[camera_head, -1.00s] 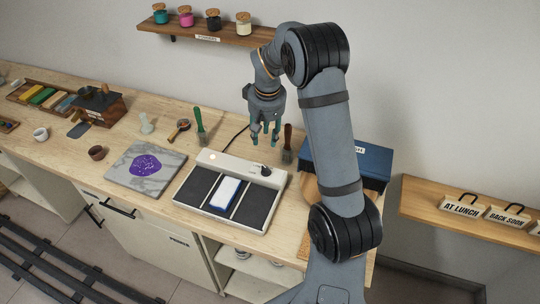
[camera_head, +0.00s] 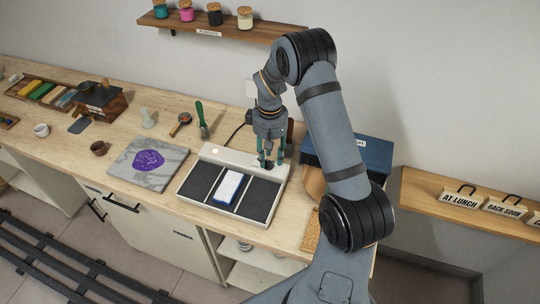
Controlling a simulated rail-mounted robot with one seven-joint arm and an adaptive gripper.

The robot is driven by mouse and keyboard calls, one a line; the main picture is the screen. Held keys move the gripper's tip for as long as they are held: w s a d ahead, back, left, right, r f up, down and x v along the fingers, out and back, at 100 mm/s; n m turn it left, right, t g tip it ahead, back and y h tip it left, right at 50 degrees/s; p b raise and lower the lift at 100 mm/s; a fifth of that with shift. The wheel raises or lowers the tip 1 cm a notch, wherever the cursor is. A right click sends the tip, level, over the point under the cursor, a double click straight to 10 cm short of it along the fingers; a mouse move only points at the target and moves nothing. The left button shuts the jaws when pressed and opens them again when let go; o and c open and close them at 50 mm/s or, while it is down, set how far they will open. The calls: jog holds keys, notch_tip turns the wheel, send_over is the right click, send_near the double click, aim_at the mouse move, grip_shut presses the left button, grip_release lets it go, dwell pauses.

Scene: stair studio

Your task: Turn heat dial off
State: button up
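The heat dial (camera_head: 268,167) is a small black knob at the right end of the raised back strip of a white and dark heating plate (camera_head: 237,157). A small light (camera_head: 215,151) glows on the left part of that strip. My gripper (camera_head: 271,160) points down over the dial, with its teal fingers on either side of it. The fingers look parted, and they partly hide the dial. I cannot tell whether they touch it.
A blue and white block (camera_head: 230,187) lies on the plate's middle panel. A green-handled brush (camera_head: 201,117) stands behind left, a dark-handled tool (camera_head: 290,131) behind my gripper. A blue box (camera_head: 372,157) is to the right. A marble slab (camera_head: 125,165) lies left.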

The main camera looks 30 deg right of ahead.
jog(key=shift+a+f, duration=0.1)
jog(key=shift+f, duration=0.4)
grip_shut()
dwell(0.3)
